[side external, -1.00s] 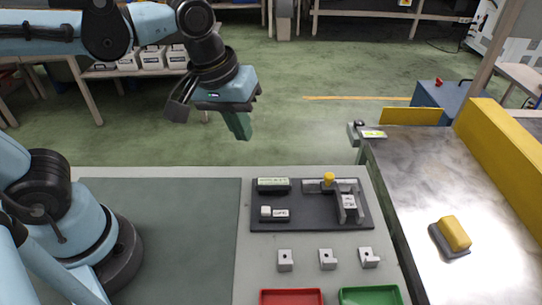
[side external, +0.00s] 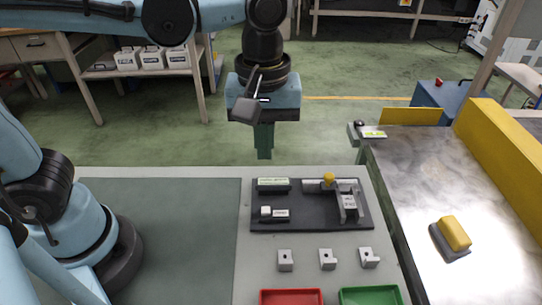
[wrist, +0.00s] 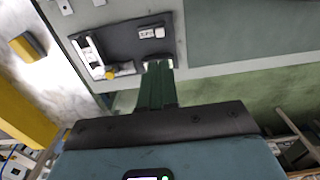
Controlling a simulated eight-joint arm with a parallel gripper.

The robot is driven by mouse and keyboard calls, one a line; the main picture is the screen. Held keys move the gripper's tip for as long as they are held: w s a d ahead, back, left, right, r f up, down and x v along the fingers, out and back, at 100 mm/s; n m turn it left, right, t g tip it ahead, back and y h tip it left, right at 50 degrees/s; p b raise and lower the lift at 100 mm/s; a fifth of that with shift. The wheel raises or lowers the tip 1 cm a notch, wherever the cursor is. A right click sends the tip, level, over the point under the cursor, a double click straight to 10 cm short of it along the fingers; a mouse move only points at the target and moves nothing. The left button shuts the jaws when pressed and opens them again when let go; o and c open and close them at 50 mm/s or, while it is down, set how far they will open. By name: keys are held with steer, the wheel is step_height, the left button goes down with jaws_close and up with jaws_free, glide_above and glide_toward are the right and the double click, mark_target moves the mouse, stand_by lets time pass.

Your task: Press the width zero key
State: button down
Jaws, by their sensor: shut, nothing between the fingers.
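My gripper (side external: 264,153) hangs over the far edge of the bench, fingers pointing down and shut with nothing between them. It is beyond the dark plate (side external: 310,226) and above it. On the plate are a display with a pale green face (side external: 272,184), a small white key (side external: 266,211) beside a white label (side external: 281,213), and a grey measuring fixture (side external: 348,207) with a yellow knob (side external: 328,179). The label writing is too small to read. In the wrist view, my green fingers (wrist: 158,68) overlap the plate's edge and hide most of the display; the labelled unit (wrist: 152,33) shows beyond.
Several small grey blocks (side external: 327,259) stand in front of the plate. A red tray (side external: 291,297) and a green tray (side external: 370,296) lie nearer. A conveyor (side external: 400,170) at right carries a yellow-topped piece (side external: 454,233). The dark mat (side external: 170,235) is clear.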

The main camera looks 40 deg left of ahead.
mark_target(266, 209)
step_height(266, 209, down, 14)
steer(key=shift+r, duration=0.25)
stand_by(0.5)
steer(key=shift+f, duration=1.05)
steer(key=shift+r, duration=0.15)
step_height(266, 209, up, 14)
steer(key=shift+r, duration=0.15)
stand_by(0.3)
stand_by(0.6)
steer(key=a+f+m+t, duration=0.2)
steer(key=a+m+t, duration=0.5)
steer(key=a, duration=0.8)
steer(key=shift+w+m, duration=0.3)
steer(key=shift+m, duration=0.7)
